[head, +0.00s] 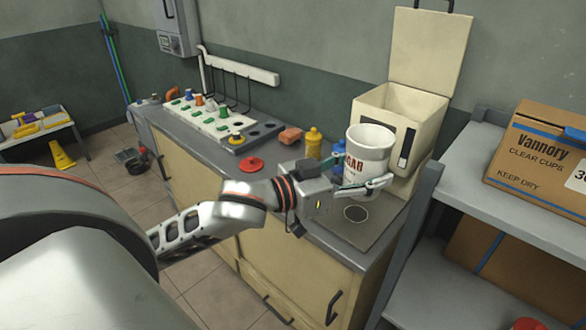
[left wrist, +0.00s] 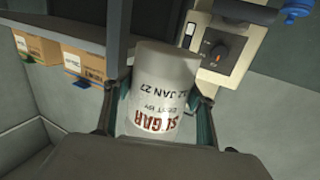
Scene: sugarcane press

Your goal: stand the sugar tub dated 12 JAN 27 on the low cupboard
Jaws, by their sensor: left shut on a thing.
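The sugar tub (head: 368,150) is white with red lettering. In the left wrist view the tub (left wrist: 165,75) appears upside down, and its print reads SUGAR, BEST BY, 12 JAN 27. My left gripper (head: 357,172) is shut around its sides; its fingers also flank the tub in the left wrist view (left wrist: 163,112). The tub is upright over the right end of the low cupboard (head: 300,262), which has a grey top and cream doors. A dark plate with a round mark (head: 356,213) lies just below it. I cannot tell whether the base touches anything. My right gripper is not in view.
An open cream box (head: 400,105) stands right behind the tub. Yellow (head: 313,142) and blue bottles are close at its left. A grey shelf (head: 480,135) with a Vannory carton (head: 540,155) is at the right. A red disc (head: 251,164) lies on the cupboard top.

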